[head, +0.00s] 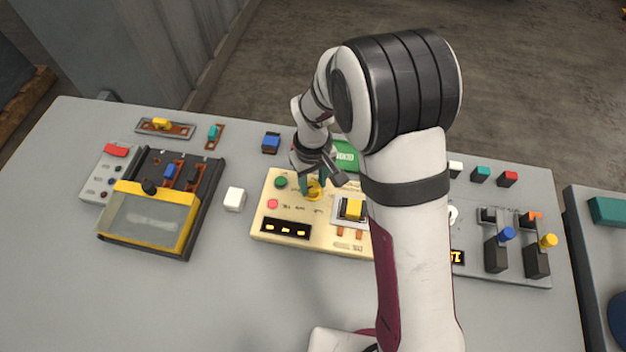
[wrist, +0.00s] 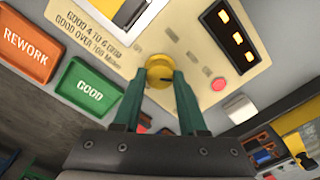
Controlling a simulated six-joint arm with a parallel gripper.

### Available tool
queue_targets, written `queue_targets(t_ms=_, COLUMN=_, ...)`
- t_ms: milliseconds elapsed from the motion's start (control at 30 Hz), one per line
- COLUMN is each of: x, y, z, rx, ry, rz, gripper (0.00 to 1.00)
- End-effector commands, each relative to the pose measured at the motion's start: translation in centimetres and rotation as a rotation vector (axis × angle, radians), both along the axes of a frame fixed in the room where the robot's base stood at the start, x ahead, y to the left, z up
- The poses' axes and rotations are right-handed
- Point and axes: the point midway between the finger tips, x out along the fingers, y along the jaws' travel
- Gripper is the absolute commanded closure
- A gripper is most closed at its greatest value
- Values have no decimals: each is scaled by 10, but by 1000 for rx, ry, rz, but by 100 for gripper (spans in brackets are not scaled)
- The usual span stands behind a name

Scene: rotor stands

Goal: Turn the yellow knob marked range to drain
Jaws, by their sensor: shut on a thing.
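The yellow knob (head: 313,189) stands on a cream panel (head: 269,217) at the middle of the table. In the wrist view the yellow knob (wrist: 159,70) sits between my fingertips, with a dark mark on its face. My gripper (head: 316,182) reaches down onto it from above, and its two green fingers are shut on the knob in the wrist view (wrist: 160,84). The lettering around the knob is too small or hidden to read, so its setting cannot be told.
A green button (head: 281,182), a pink button (head: 272,203) and a yellow rocker (head: 353,207) are close by on the panel. A white cube (head: 235,199) and a yellow-framed box (head: 150,217) stand left. My arm hides part of the right side.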

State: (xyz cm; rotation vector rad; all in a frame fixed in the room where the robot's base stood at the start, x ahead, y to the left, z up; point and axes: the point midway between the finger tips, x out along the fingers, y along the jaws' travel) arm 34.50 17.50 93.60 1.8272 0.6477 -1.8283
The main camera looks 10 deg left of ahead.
Motion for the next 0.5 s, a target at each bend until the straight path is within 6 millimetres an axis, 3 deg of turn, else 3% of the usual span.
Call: queue_targets(t_ms=500, x=1, y=0, z=0, rx=1, ry=-2, rz=-454, gripper=100)
